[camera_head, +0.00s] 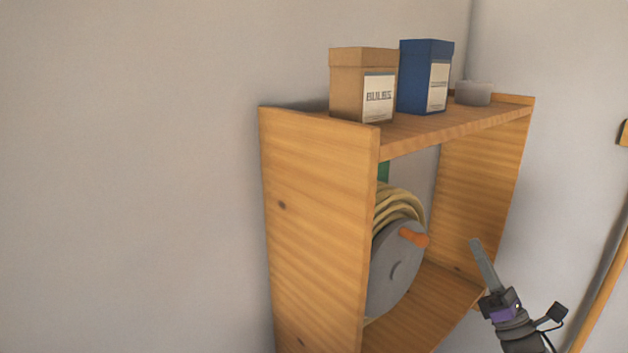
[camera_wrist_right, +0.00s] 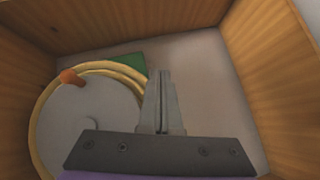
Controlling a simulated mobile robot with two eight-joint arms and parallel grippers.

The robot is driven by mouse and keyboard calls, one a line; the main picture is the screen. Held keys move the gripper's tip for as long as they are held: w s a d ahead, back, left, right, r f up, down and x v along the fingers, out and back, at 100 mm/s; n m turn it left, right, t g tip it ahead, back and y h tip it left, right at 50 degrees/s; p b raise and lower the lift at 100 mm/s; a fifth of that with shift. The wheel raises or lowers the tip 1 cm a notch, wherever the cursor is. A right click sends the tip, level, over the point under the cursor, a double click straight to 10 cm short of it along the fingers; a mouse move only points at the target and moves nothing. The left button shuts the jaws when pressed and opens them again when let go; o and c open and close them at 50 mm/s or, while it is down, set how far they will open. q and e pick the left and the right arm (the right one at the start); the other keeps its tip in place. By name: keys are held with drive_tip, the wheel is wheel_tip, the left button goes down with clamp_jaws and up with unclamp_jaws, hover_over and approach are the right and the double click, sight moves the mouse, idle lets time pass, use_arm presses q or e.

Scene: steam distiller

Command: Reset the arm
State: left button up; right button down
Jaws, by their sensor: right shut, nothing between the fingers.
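My right gripper (camera_head: 477,244) is at the lower right in the head view, in front of the open side of a wooden wall shelf (camera_head: 320,215). Its fingers are closed together and empty, and they point up. In the right wrist view the shut fingers (camera_wrist_right: 162,78) point into the shelf's compartment, to the right of a hose reel (camera_wrist_right: 85,120). The reel, grey with a yellowish hose and an orange knob, also shows in the head view (camera_head: 393,275). I see no contact between gripper and reel. My left gripper is in neither view.
On the shelf top stand a tan box labelled BULBS (camera_head: 345,97), a blue box (camera_head: 412,85) and a small grey container (camera_head: 473,93). A green thing (camera_wrist_right: 129,65) is partly hidden behind the reel. The wall left of the shelf is bare. A wooden bar (camera_head: 604,290) shows at the far right.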

drive_tip(key=s+a+f+m+g+h, duration=0.3)
drive_tip(key=f+m+g+h, duration=0.35)
drive_tip(key=m, duration=0.75)
drive_tip(key=s+a+f+m+g+h, duration=0.35)
drive_tip(key=f+m+h, duration=0.45)
drive_tip(key=m, duration=0.6)
drive_tip(key=s+a+f+m+g+y, duration=0.2)
drive_tip(key=s+a+f+m+g, duration=0.1)
drive_tip(key=s+f, duration=0.5)
drive_tip(key=s+a+f+m+g+y, duration=0.2)
drive_tip(key=s+a+f+m+g, duration=0.2)
drive_tip(key=s+a+f, duration=0.3)
drive_tip(key=s+f+g, duration=0.1)
drive_tip(key=s+f, duration=0.1)
drive_tip(key=s, duration=0.1)
drive_tip(key=shift+m+g, duration=0.3)
